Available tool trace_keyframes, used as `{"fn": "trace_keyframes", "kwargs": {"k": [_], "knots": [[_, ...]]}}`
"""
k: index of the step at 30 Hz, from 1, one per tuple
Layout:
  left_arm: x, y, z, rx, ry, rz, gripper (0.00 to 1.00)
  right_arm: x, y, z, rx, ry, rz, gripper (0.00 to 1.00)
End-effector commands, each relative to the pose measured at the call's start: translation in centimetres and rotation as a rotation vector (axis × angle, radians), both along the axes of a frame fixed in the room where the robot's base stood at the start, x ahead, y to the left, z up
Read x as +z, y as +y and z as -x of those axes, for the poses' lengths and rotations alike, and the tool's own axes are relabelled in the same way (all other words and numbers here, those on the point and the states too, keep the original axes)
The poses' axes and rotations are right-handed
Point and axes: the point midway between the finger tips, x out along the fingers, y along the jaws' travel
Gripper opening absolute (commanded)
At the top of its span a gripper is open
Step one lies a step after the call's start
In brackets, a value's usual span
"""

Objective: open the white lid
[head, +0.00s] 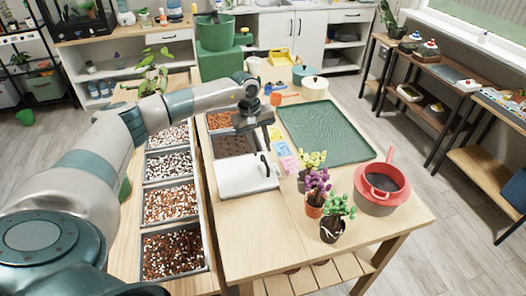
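The white lid (240,176) lies flat and closed over the near part of a compartment box on the middle table. A black bar handle (265,165) stands at its right side. My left gripper (255,133) is above and beyond the lid, apart from the handle. Its fingers look spread, with nothing seen between them. What is under the lid is hidden. My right gripper is not in view.
Beyond the lid are open compartments of dark soil (234,143) and orange-brown bits (220,120). Potted flowers (316,190) and a red pot (381,190) stand to the right, near a green tray (327,131). Filled bins (170,204) line the left. The table front is clear.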

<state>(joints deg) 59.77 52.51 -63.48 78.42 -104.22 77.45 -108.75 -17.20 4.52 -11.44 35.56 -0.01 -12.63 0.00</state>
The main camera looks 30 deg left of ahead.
Motion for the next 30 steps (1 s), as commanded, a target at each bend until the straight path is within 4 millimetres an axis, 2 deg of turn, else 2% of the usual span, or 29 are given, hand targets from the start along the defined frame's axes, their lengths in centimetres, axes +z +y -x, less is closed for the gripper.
{"fn": "trace_keyframes", "kwargs": {"k": [3,9,21,22,25,30], "knots": [[-1.7,-0.3,-0.2,0.001,0.003,0.000,0.29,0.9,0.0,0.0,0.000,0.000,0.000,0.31],[-3.7,-0.5,-0.5,0.001,0.002,0.000,0.29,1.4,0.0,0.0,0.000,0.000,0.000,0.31],[-4.3,-0.5,-0.6,0.001,0.000,0.000,0.29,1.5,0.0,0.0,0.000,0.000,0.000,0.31],[-4.3,-0.5,-0.6,0.001,0.000,0.000,0.26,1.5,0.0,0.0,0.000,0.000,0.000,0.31],[-4.3,-0.5,-0.6,0.001,0.000,0.000,0.02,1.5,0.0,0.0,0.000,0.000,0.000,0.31],[-4.3,-0.5,-0.6,0.001,0.000,0.000,0.00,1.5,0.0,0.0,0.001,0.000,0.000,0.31]]}}
